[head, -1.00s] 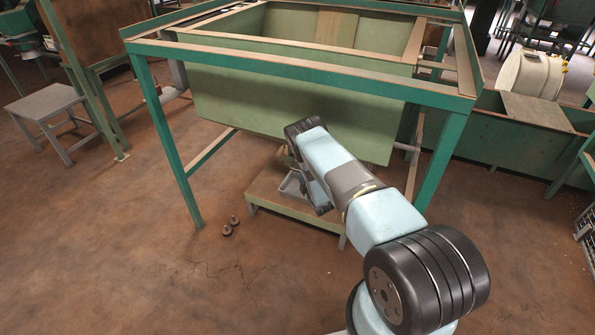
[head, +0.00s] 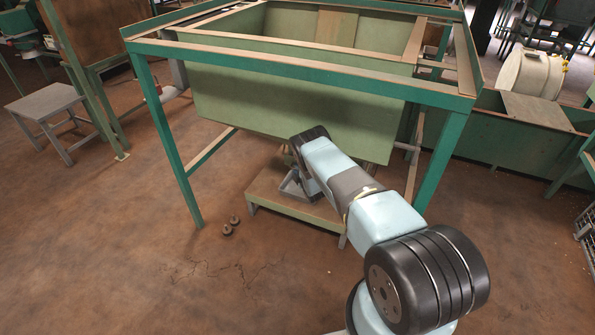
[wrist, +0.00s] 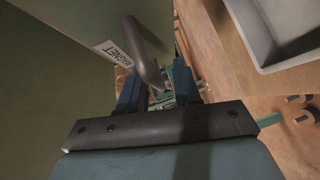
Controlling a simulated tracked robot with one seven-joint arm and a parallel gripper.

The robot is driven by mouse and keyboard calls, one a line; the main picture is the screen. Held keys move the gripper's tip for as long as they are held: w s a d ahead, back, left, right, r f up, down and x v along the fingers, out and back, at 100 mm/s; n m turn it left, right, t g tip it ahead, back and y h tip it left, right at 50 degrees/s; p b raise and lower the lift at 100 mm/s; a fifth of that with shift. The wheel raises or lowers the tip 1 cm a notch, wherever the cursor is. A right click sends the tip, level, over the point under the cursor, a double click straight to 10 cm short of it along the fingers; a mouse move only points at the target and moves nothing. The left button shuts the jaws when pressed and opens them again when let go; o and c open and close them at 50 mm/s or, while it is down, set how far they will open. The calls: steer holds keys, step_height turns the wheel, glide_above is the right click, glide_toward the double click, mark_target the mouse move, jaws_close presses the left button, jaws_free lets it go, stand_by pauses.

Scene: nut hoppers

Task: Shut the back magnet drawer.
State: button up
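In the wrist view a green panel bears a white label reading MAGNET (wrist: 113,52) and a dark bent bar handle (wrist: 144,55); I take it for the front of the magnet drawer. My gripper (wrist: 157,82) is open, its two blue fingers apart. The near end of the handle shows between the fingers; I cannot tell whether either finger touches it. In the head view my own arm hides the gripper, the drawer and the handle under the green hopper (head: 260,95). How far out the drawer stands cannot be told.
A low platform (head: 300,212) under the hopper bears a grey tray (wrist: 285,35), close beside my gripper. Green frame legs (head: 165,140) stand at both sides. A few nuts (head: 228,230) lie on the floor at front left. The open floor around them is clear.

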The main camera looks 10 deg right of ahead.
jaws_close()
steer(key=shift+s, duration=0.1)
stand_by(0.3)
steer(key=w+d, duration=0.2)
steer(key=w, duration=0.1)
steer(key=shift+d, duration=0.2)
steer(key=shift+c, duration=0.5)
jaws_free()
steer(key=shift+f, duration=0.1)
steer(key=shift+o, duration=0.6)
steer(key=shift+a, duration=0.1)
steer(key=v, duration=1.3)
steer(key=shift+s, duration=0.35)
